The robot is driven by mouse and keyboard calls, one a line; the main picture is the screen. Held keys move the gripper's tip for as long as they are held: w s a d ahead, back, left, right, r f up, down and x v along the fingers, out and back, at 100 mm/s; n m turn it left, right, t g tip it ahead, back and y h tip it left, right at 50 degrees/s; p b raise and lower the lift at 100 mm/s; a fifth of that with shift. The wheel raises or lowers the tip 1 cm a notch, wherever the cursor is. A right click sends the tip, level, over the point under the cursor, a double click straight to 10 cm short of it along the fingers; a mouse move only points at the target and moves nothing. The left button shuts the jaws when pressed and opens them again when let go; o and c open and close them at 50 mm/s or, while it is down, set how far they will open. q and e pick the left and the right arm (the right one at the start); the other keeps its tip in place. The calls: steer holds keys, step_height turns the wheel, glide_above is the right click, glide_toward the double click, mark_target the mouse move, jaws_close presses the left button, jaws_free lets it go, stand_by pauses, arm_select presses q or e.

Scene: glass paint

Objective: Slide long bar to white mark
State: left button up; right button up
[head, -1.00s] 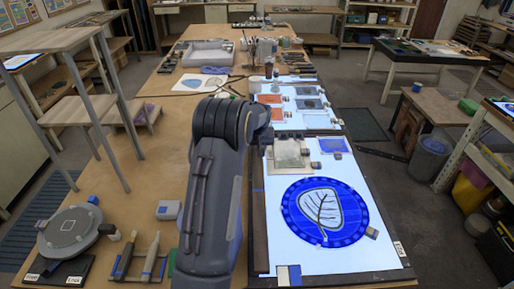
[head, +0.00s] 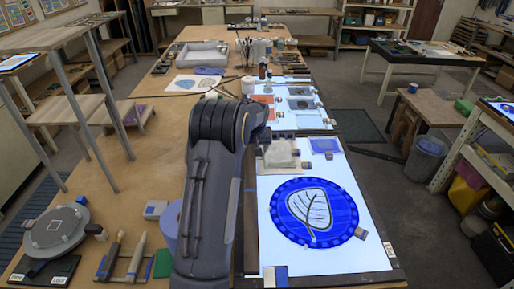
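A long dark bar (head: 251,205) lies along the left edge of the lit white panel (head: 345,215); my arm partly covers it. I cannot pick out a white mark for certain. A small white and blue piece (head: 275,276) lies at the panel's front left corner. A round blue glass piece with a pale leaf (head: 310,208) lies on the panel. One arm of mine rises from the bottom and bends right at the bar's far end. Its gripper is hidden behind the arm, and I see no other arm or gripper.
A round turntable (head: 56,231), brushes or tools on a rack (head: 125,258) and a purple-blue roll (head: 170,225) are left of my arm. Wooden shelves stand at far left.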

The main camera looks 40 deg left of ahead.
arm_select(q)
steer(key=shift+w+d, duration=0.3)
steer(key=shift+d, duration=0.15)
steer(key=shift+r, duration=0.1)
steer(key=b+v, duration=0.2)
steer(key=v, duration=0.5)
steer(key=shift+r, duration=0.25)
steer(key=shift+s, duration=0.15)
